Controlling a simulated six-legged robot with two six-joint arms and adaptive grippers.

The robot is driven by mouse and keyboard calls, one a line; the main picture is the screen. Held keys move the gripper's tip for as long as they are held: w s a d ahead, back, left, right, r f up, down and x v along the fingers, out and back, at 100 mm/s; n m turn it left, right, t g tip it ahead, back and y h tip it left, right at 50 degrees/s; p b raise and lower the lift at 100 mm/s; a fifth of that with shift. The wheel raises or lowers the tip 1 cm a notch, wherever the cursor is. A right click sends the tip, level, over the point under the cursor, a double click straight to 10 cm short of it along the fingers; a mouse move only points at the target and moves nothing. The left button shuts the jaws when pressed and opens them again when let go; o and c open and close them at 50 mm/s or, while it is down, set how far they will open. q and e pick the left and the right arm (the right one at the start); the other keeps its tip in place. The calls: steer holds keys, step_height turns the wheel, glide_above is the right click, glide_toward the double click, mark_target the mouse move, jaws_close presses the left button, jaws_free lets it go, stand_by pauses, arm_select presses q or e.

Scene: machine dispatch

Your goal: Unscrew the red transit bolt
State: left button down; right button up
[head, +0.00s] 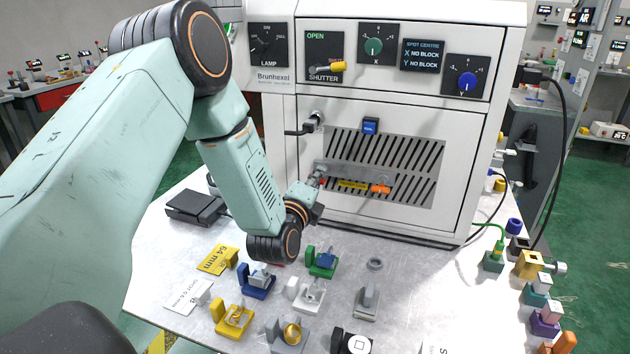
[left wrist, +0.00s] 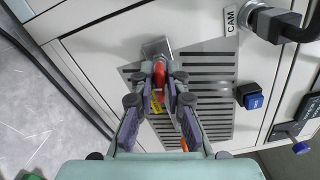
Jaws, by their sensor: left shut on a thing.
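The red transit bolt (left wrist: 160,73) shows in the left wrist view between my left fingertips (left wrist: 159,82), in front of a grey metal plate (left wrist: 154,48) on the vented panel. My left gripper is shut on the bolt, one finger on each side. In the head view my left gripper (head: 313,182) reaches the left end of the grey bar (head: 348,172) on the white machine's front. Only a sliver of red bolt (head: 322,180) shows there. The bolt's thread is hidden. My right gripper is not in view.
An orange part (head: 380,190) and a yellow label (head: 352,184) sit right of the bolt. A black cable plug (head: 305,128) and a blue button (head: 370,126) are above. Several coloured fixtures, including a green one (head: 322,262), stand on the table (head: 150,255) below my arm.

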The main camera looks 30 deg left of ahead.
arm_select(q)
steer(key=n, duration=0.3)
steer(key=shift+n, duration=0.3)
steer(key=n, duration=0.3)
steer(key=shift+f+b, duration=0.1)
steer(key=shift+b, duration=0.25)
steer(key=shift+n, duration=1)
steer(key=n+b, duration=0.1)
steer(key=n, duration=0.4)
steer(key=shift+d, duration=0.1)
